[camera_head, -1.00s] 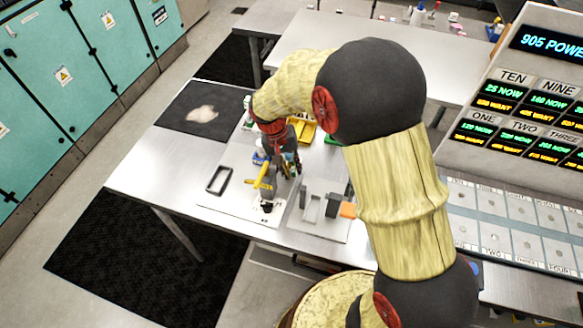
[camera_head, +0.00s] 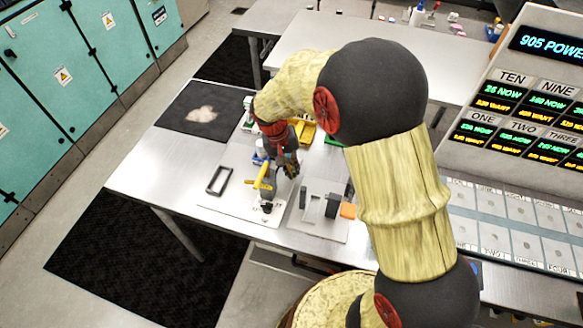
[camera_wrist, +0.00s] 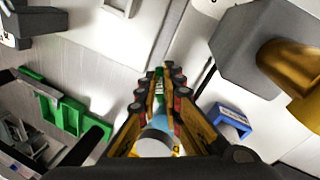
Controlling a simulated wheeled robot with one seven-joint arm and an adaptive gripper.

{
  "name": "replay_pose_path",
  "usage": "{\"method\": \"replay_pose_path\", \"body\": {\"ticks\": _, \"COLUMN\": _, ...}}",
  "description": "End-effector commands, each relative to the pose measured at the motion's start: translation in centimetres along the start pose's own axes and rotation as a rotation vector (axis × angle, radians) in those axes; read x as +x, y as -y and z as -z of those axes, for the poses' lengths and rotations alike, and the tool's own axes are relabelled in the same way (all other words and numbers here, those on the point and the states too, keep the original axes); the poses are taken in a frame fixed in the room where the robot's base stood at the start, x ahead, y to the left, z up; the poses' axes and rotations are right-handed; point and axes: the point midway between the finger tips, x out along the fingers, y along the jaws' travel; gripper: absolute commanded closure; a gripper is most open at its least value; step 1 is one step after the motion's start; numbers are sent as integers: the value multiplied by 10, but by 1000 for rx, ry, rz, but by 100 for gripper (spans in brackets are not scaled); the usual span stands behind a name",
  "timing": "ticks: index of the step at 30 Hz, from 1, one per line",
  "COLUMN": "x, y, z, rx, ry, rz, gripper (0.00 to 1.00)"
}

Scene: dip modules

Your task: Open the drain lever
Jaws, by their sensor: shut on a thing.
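A yellow lever (camera_head: 264,176) stands on a small fixture on the light board in the head view; I take it to be the drain lever. My gripper (camera_head: 289,172) is just right of it in that picture, and I cannot tell whether they touch. In the wrist view my gripper (camera_wrist: 164,78) has its fingers close together. A narrow green and light blue thing (camera_wrist: 160,117) shows between them; what it is remains unclear. A gold cylinder (camera_wrist: 290,65) on a grey body lies to the right, apart from the fingertips.
A black rectangular frame (camera_head: 219,180) lies left of the lever. A grey fixture (camera_head: 318,205) with an orange part (camera_head: 348,210) stands to the right. Yellow bins (camera_head: 305,131) are behind. A green holder (camera_wrist: 65,112) and a blue frame (camera_wrist: 231,119) flank my fingers.

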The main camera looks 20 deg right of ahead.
Motion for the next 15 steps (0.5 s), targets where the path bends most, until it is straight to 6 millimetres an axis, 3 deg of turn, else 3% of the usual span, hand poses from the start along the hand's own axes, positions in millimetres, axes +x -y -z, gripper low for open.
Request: {"method": "replay_pose_path", "body": {"ticks": 15, "x": 2, "y": -19, "z": 5, "rx": -411, "ry": -97, "rz": 0, "gripper": 100}}
